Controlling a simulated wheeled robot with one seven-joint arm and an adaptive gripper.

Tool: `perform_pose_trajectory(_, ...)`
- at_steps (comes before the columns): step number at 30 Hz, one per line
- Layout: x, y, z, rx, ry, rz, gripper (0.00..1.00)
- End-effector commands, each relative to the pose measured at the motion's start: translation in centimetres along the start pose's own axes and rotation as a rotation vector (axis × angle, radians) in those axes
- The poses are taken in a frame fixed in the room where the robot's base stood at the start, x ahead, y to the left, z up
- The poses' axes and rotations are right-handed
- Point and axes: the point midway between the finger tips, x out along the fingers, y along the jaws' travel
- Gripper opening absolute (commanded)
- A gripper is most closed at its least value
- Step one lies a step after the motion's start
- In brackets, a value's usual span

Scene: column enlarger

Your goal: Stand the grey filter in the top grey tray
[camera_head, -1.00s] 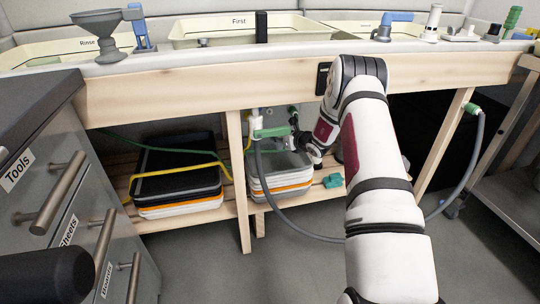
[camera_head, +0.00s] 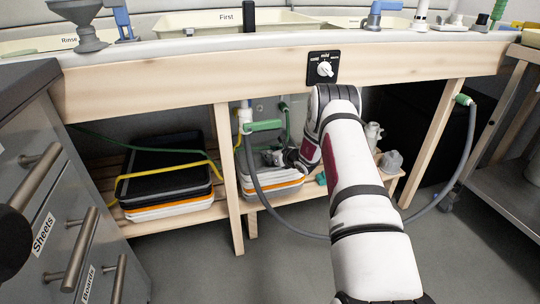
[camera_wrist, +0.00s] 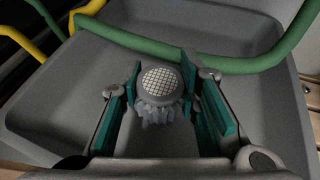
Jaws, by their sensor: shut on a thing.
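The grey filter (camera_wrist: 160,84) shows in the wrist view, with a round mesh face toward the camera and a ragged lighter skirt below. My gripper (camera_wrist: 161,82) is shut on it, with teal-padded fingers on its left and right. The filter is over the grey floor of the top grey tray (camera_wrist: 65,105); I cannot tell whether it touches it. In the head view my gripper (camera_head: 286,158) is at the top grey tray (camera_head: 258,177), on the stack under the sink. The arm hides part of the stack, and the filter is hard to make out there.
A green hose (camera_wrist: 190,58) crosses above the tray's far part; a yellow hose (camera_wrist: 52,32) lies beside it. A grey hose (camera_head: 262,200) loops before the stack. A wooden post (camera_head: 229,180) and a black tray stack (camera_head: 160,170) stand left. The sink apron (camera_head: 180,88) is overhead.

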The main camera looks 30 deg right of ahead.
Motion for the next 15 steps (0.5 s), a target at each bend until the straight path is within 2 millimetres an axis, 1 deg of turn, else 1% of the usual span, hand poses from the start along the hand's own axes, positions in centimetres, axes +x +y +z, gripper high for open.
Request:
perform_pose_trajectory(7,0.10,-0.02,-0.27,0.001,0.000,0.000,0.00)
perform_pose_trajectory(8,0.08,-0.02,-0.22,0.000,0.000,0.000,0.37)
perform_pose_trajectory(9,0.07,-0.02,-0.21,0.000,0.000,0.000,0.46)
perform_pose_trajectory(10,0.07,-0.03,-0.21,0.000,0.000,0.000,0.50)
perform_pose_trajectory(15,0.07,-0.03,-0.20,0.000,0.000,0.000,0.50)
